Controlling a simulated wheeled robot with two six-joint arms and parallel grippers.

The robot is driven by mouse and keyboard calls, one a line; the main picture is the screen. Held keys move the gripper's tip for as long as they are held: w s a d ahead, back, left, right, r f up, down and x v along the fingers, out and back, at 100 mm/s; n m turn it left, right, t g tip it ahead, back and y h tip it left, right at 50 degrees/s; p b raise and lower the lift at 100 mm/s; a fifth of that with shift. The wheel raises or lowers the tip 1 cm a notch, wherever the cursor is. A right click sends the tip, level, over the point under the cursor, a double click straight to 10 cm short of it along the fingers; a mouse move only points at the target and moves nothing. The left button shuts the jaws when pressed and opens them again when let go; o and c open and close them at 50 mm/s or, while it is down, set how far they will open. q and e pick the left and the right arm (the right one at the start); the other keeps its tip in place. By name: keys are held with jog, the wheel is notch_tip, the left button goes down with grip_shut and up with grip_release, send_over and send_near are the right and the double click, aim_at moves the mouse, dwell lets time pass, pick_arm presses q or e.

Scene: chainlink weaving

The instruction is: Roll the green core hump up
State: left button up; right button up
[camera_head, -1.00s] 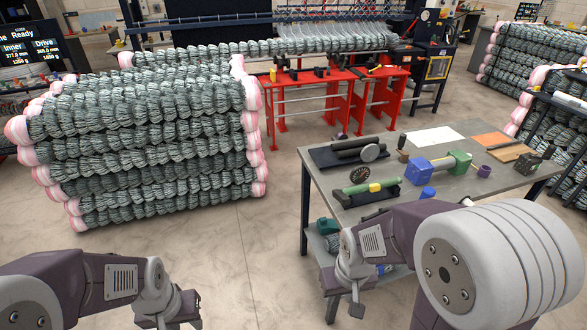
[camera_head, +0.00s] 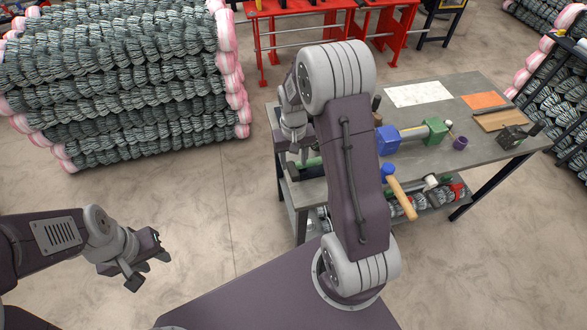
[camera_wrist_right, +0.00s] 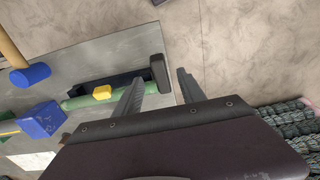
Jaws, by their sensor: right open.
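The green core (camera_wrist_right: 112,98) lies along a black cradle (camera_wrist_right: 103,84) near the table edge in the right wrist view. A yellow block (camera_wrist_right: 102,92) sits on it. In the head view only a short piece of the green core (camera_head: 310,162) shows; my right arm hides the rest. My right gripper (camera_wrist_right: 161,74) is open, its fingers spread over the end of the core, with a dark end block (camera_wrist_right: 159,73) showing between the fingertips. I cannot tell if they touch it. In the head view my right gripper (camera_head: 299,151) points down. My left gripper (camera_head: 148,266) is open and empty over the floor.
The grey table (camera_head: 420,165) also bears a blue block (camera_head: 388,139), a green block (camera_head: 435,129), a mallet with a blue head (camera_head: 388,172), and a white sheet (camera_head: 420,94). Stacked mesh rolls (camera_head: 120,85) stand left. Floor between is clear.

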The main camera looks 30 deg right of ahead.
aim_at(294, 171)
jog(key=f, duration=0.6)
jog(key=shift+w+d+f+p, duration=0.15)
jog(key=shift+w+f+p, duration=0.05)
jog(key=shift+p, duration=0.2)
jog(key=shift+s+f, duration=0.1)
jog(key=shift+f, duration=0.2)
grip_shut()
dwell(0.6)
